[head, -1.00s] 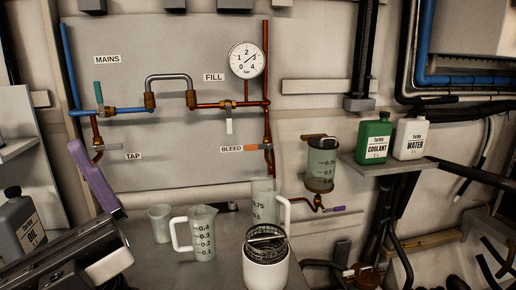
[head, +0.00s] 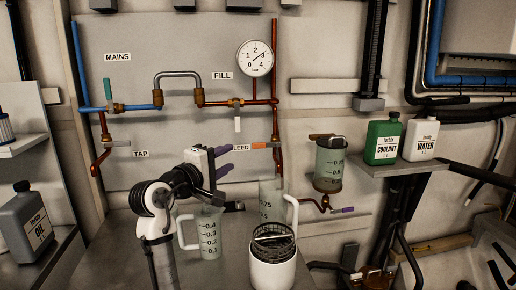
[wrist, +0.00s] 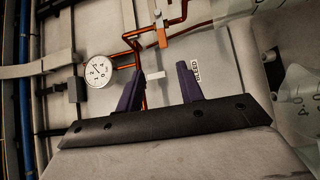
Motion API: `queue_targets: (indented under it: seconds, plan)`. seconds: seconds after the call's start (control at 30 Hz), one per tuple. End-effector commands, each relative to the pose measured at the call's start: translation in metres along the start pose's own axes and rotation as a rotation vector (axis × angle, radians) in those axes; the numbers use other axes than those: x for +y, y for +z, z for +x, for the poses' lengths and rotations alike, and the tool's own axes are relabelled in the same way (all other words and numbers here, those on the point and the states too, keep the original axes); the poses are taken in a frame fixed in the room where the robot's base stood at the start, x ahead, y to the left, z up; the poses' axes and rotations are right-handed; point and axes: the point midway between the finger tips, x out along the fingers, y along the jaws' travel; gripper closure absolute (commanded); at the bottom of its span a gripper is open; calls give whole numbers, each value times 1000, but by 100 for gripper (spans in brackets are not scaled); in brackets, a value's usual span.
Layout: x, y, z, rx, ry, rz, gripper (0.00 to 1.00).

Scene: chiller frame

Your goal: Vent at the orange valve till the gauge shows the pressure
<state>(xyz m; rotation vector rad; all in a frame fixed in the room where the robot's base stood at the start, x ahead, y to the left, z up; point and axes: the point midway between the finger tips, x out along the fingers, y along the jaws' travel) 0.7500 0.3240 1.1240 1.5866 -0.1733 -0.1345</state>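The orange valve handle (head: 262,145) lies level beside the "BLEED" label on a copper pipe at the board's right side. It also shows in the wrist view (wrist: 162,38). The round pressure gauge (head: 255,58) is above it. Its needle points to the upper right, roughly between 2 and 3 bar. It also shows in the wrist view (wrist: 100,72), too small to read. My gripper (head: 227,161) is left of the orange handle and covers part of the label. In the wrist view its purple fingers (wrist: 158,88) are apart with nothing held between them.
A white fill handle (head: 238,125) hangs above the label. A tall clear jug (head: 268,205) stands under the bleed pipe. A smaller jug (head: 208,240) and a white canister (head: 272,272) stand nearby. A reservoir (head: 328,165) is to the right.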

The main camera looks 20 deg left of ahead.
Motion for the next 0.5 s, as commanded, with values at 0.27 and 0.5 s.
queue_targets:
  seconds: [0.27,0.5]
  plan:
    - [-3,5,28,-30,-26,-29,63]
    - [-3,6,80,-28,-25,-27,63]
